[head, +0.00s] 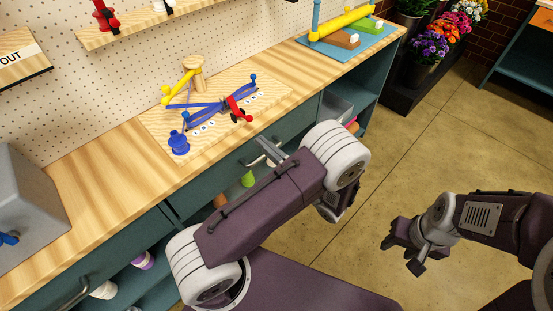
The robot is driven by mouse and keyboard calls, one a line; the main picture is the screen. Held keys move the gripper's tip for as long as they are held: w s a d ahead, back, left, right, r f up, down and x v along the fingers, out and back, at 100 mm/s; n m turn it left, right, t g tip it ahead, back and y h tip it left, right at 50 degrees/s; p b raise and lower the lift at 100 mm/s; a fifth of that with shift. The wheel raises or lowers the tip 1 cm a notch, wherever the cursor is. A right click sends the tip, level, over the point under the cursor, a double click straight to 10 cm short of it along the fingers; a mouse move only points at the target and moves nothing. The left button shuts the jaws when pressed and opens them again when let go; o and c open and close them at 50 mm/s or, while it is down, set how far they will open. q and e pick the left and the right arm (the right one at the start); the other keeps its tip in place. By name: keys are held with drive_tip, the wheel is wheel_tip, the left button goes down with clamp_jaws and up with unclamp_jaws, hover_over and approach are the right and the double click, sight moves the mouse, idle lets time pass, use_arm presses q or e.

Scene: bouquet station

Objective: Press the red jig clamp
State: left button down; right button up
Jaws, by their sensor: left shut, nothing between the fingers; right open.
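The red jig clamp (237,107) stands on the right part of a pale wooden jig board (208,143) on the workbench, close to the crossed blue parts. My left arm reaches up in front of the bench. My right gripper (401,256) is open and empty over the floor at the right, far from the clamp.
A blue knob (179,143) and a wooden peg (194,72) are on the jig board. A grey bin (25,210) stands at the bench's left end. A blue stand with a yellow bar (345,20) is at the far end. Bare bench (95,170) lies left of the board.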

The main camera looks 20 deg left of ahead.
use_arm(q)
drive_tip(key=d+f+m+t+h+b, duration=0.1)
drive_tip(key=d+f+m+t+b, duration=0.1)
drive_tip(key=f, duration=0.6)
drive_tip(key=d+m+t, duration=0.1)
drive_tip(key=d, duration=0.1)
drive_tip(key=shift+s+d+m+t+h, duration=0.3)
drive_tip(key=shift+s+m, duration=0.1)
use_arm(e)
wheel_tip(320, 180, down, 4)
drive_tip(key=shift+s+f, duration=0.1)
drive_tip(key=shift+s, duration=0.05)
use_arm(q)
drive_tip(key=shift+d+r+p+x, duration=0.15)
drive_tip(key=shift+r+x, duration=0.3)
drive_tip(key=shift+x, duration=1.7)
drive_tip(key=shift+d+r+p+x, duration=0.15)
drive_tip(key=shift+r+x, duration=0.3)
drive_tip(key=shift+x, duration=1.7)
drive_tip(key=shift+d+r+p+x, duration=0.1)
drive_tip(key=shift+r+p+x, duration=0.25)
drive_tip(key=shift+x, duration=1.8)
use_arm(e)
drive_tip(key=shift+r, duration=0.8)
use_arm(q)
drive_tip(key=shift+r, duration=0.1)
drive_tip(key=shift+r, duration=0.15)
use_arm(e)
drive_tip(key=shift+r, duration=0.15)
